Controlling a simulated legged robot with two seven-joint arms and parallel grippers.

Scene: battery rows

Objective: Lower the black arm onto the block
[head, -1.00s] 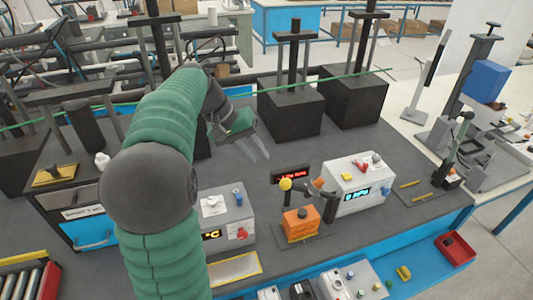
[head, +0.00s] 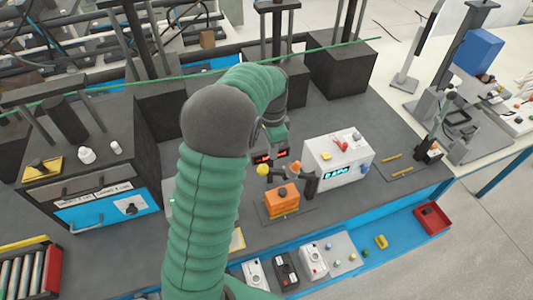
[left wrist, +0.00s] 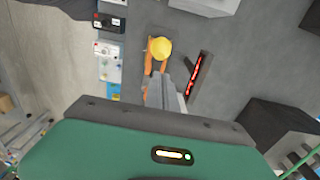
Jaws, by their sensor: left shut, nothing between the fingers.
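The orange block (head: 282,203) sits on a dark plate on the grey bench in the head view. The black arm (head: 298,178) is raised above and behind it, joined to a dark upright at its right. A yellow ball (head: 263,169) is at the arm's left end; it also shows in the left wrist view (left wrist: 159,48). My left gripper (head: 271,148) is just behind the ball, its fingers mostly hidden in the head view. In the left wrist view the shut, empty fingers (left wrist: 166,82) point toward the ball; contact cannot be told. My right gripper is not in view.
A white box with a blue display (head: 338,160) stands right of the block. A red-lit display (head: 262,158) lies close behind the ball. Black blocks with posts (head: 342,68) stand at the back. A red tray (head: 432,217) is at the front right.

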